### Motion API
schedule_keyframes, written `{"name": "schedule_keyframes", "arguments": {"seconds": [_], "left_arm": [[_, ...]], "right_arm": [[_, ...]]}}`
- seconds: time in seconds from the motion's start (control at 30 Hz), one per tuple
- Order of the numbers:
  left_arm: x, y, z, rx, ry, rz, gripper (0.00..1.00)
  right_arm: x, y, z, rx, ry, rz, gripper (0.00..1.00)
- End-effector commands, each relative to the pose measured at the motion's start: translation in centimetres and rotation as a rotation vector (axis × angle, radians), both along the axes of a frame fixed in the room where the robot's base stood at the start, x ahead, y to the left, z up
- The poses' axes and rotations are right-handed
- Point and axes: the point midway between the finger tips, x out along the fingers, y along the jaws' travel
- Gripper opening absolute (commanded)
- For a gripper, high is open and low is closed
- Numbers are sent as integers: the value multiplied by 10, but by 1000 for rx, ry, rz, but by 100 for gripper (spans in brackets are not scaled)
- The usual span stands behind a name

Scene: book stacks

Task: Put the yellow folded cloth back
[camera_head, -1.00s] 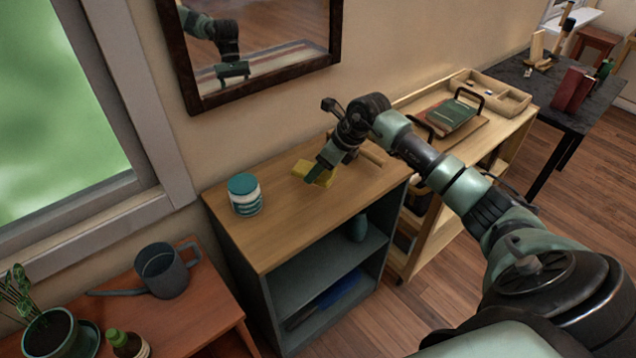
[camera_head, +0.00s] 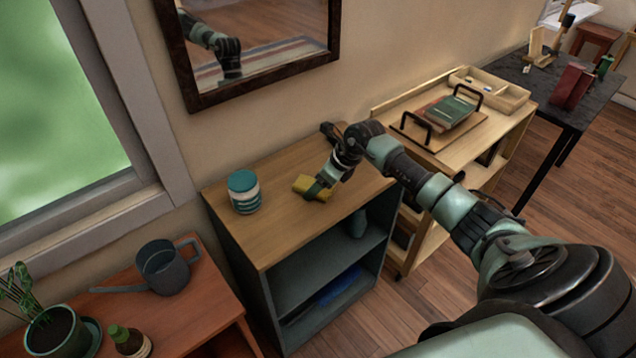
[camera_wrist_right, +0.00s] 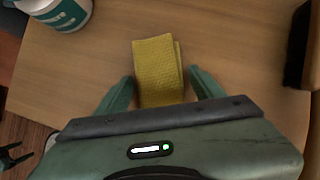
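The yellow folded cloth (camera_head: 303,184) lies on the wooden top of the dark shelf unit (camera_head: 265,235). It also shows in the right wrist view (camera_wrist_right: 155,65), flat on the wood, with its near end between my fingers. My right gripper (camera_head: 318,192) is down at the cloth in the head view. In the right wrist view its fingers (camera_wrist_right: 162,90) are spread, one on each side of the cloth, with gaps visible. The gripper body hides part of the cloth's near end.
A teal-and-white jar (camera_head: 244,192) stands left of the cloth. A dark-edged object (camera_wrist_right: 299,45) lies to the right in the wrist view. A wooden cart (camera_head: 455,150) holds a tray with books at right. A watering can (camera_head: 165,268) stands on the lower red table.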

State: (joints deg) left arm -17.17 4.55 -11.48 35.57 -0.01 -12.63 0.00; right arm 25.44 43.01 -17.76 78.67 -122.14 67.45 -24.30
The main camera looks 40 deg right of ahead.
Motion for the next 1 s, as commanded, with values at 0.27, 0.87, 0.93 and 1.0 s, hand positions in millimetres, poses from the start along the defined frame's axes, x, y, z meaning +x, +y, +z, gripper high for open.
{"name": "schedule_keyframes", "arguments": {"seconds": [0.27, 0.87, 0.93, 1.0], "left_arm": [[0, 0, 0, 0, 0, 0, 77], [0, 0, -17, 0, 0, 0, 77], [0, 0, -19, 0, 0, 0, 77], [0, 0, -20, 0, 0, 0, 77]], "right_arm": [[0, 0, 1, 0, 0, 0, 77], [-40, -22, 79, -5, -3, 0, 77], [-45, -24, 89, -5, 0, 0, 77], [-49, -26, 96, -3, -1, -1, 77]]}}
